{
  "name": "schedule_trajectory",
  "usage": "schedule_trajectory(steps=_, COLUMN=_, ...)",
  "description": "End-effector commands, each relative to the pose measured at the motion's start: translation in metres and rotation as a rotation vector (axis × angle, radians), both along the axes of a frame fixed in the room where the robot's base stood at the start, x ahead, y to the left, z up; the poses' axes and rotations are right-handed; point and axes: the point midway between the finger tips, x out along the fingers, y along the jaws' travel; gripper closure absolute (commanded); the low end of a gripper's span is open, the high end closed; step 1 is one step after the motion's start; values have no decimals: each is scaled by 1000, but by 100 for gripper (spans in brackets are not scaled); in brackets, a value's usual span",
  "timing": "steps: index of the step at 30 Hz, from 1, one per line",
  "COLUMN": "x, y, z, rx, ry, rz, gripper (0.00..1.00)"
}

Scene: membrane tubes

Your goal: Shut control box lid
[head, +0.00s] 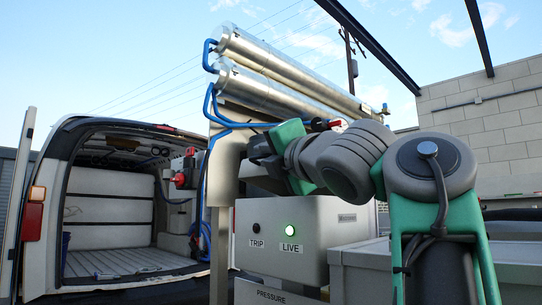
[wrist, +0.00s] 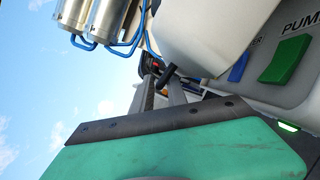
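The grey control box (head: 279,225) stands mid-frame in the head view, with TRIP and LIVE labels and a lit green lamp on its front. In the wrist view, a pale panel (wrist: 205,35), which looks like its lid, stands raised beside a face with a green switch (wrist: 285,59) and a blue switch (wrist: 238,66). My gripper (wrist: 162,88) is close to this panel's left lower edge, near a short black rod (wrist: 168,75). Contact is unclear. In the head view my gripper is mostly hidden behind my arm.
Two steel membrane tubes (head: 290,75) with blue hoses run above and behind the box. A metal post (head: 220,220) stands at its left. An open van (head: 115,220) is at the left. A grey crate (head: 365,258) sits at the box's right front.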

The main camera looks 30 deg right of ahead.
Motion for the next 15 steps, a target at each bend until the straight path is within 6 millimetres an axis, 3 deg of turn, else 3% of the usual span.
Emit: schedule_trajectory(steps=15, x=-65, y=3, z=-13, rx=-5, ry=-2, rz=-9, gripper=82)
